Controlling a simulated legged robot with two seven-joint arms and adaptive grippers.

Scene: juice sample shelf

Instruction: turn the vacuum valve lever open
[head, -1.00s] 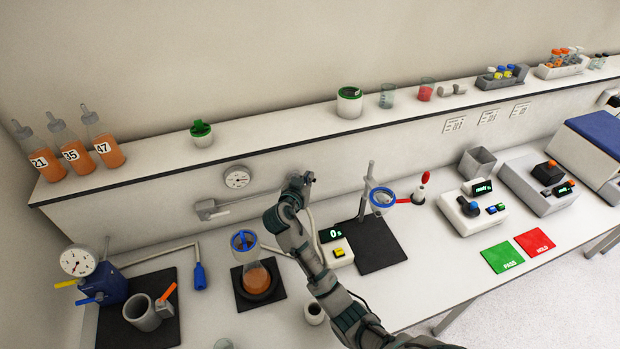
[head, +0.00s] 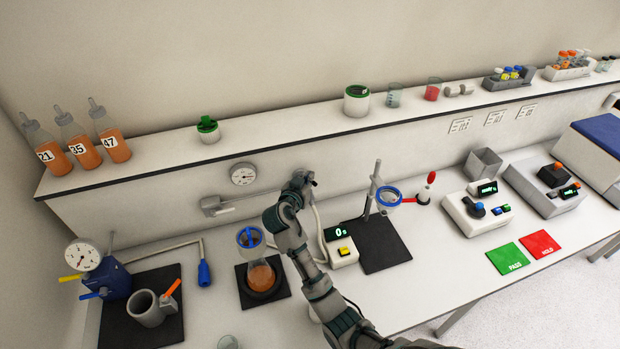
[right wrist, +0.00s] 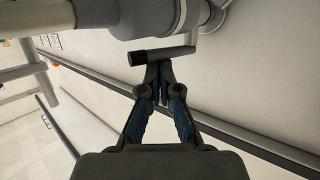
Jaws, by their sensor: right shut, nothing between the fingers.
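The vacuum valve is on the wall below the shelf. In the head view my right gripper (head: 306,180) is in front of it at the right end of a grey pipe and mostly hides it. In the right wrist view the lever (right wrist: 175,54) is a short grey bar with a black end, beside a thick grey round body (right wrist: 160,16). My right gripper (right wrist: 159,68) is shut and empty, its fingertips right at the lever, seemingly touching it. Contact is not certain. My left gripper is not in view.
A round gauge (head: 243,174) and a grey wall fitting (head: 212,205) are left of the valve. Below are a flask (head: 261,275), a small timer (head: 341,252) and a stand (head: 376,190) with a blue ring. The shelf edge (head: 270,124) runs above.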

